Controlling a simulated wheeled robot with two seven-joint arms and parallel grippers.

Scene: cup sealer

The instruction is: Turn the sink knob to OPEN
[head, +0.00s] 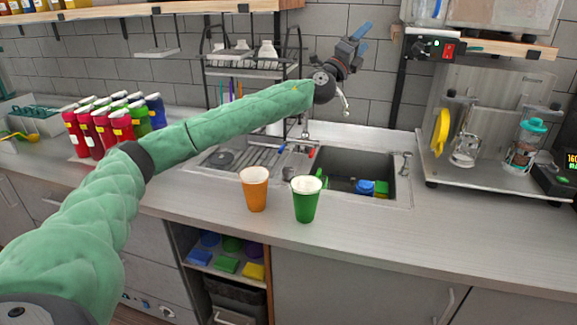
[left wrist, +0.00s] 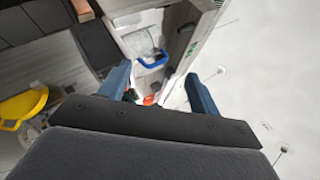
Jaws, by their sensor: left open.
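The sink (head: 345,163) is set into the counter, with a faucet (head: 305,130) behind it. A small metal fitting (head: 405,163) stands at the sink's right edge. My left gripper (head: 358,38) is raised high above and behind the sink, near the tiled wall, apart from the faucet. Its blue fingers are spread and empty in the left wrist view (left wrist: 160,88). My right gripper is out of view.
An orange cup (head: 255,190) and a green cup (head: 306,200) stand in front of the sink. A dish rack (head: 250,65) rises behind it. Several bottles (head: 90,135) stand left, a metal machine (head: 490,125) right. The right front counter is clear.

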